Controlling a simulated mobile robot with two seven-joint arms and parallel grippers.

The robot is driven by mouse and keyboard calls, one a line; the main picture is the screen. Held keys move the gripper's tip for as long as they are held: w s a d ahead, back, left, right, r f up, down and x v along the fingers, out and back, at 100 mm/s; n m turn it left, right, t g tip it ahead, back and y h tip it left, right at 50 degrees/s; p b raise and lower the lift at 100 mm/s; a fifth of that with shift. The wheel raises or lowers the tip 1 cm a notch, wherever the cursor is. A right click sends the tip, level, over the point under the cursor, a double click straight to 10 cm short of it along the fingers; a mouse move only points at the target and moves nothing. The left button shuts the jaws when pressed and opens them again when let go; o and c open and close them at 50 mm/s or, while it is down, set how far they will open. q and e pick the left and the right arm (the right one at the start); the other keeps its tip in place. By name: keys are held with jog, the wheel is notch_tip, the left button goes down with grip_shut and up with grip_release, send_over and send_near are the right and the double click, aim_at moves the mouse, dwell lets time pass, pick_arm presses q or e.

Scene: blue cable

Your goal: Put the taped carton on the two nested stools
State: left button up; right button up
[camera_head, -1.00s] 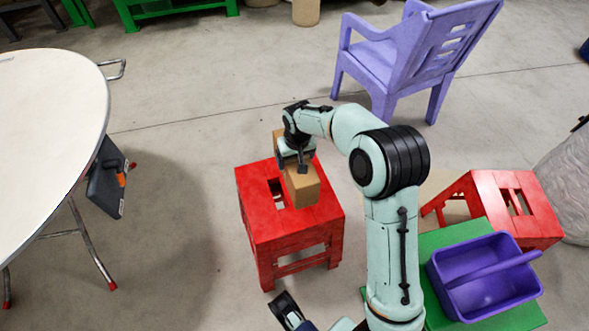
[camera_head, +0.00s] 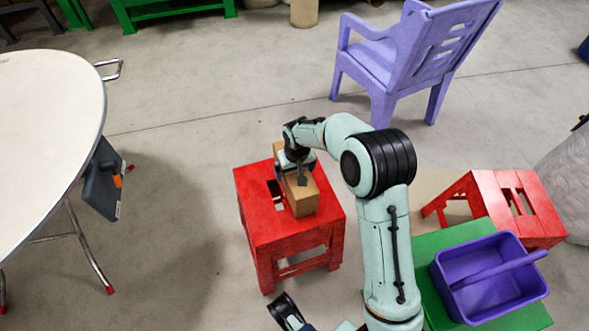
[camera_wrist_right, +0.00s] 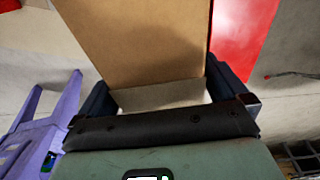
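The brown carton (camera_head: 301,198) is over the top of the red nested stools (camera_head: 256,225) in the head view, set towards their right side. It is at or just above the seat; I cannot tell if it touches. My right gripper (camera_head: 296,172) is around the carton from above, shut on it. The right wrist view shows the carton (camera_wrist_right: 140,40) between the two dark fingers (camera_wrist_right: 163,92), with red stool beyond. My left gripper (camera_head: 286,308) shows only partly at the bottom edge, apart from the stools; its opening is unclear.
A white round table (camera_head: 45,120) stands at left. A purple chair (camera_head: 400,60) stands behind. Another red stool (camera_head: 505,205) is at right, near a green stool (camera_head: 430,245) bearing a purple basket (camera_head: 490,280).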

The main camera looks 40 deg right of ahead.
jog(key=r+p, duration=0.1)
jog(key=r, duration=0.3)
jog(key=s+r+p, duration=0.1)
jog(key=r, duration=0.3)
jog(key=r+p, duration=0.1)
jog(key=r, duration=0.3)
jog(key=shift+s+a+r, duration=0.1)
jog(key=shift+s+a, duration=0.2)
jog(key=shift+a, duration=0.05)
pick_arm(q)
jog(key=s+d+r+g, duration=0.1)
jog(key=s+d+r, duration=0.1)
jog(key=s, duration=0.3)
jog(key=shift+d+r+g+h, duration=0.3)
jog(key=shift+r+h, duration=0.1)
jog(key=shift+r, duration=0.5)
jog(key=shift+s+a, duration=0.1)
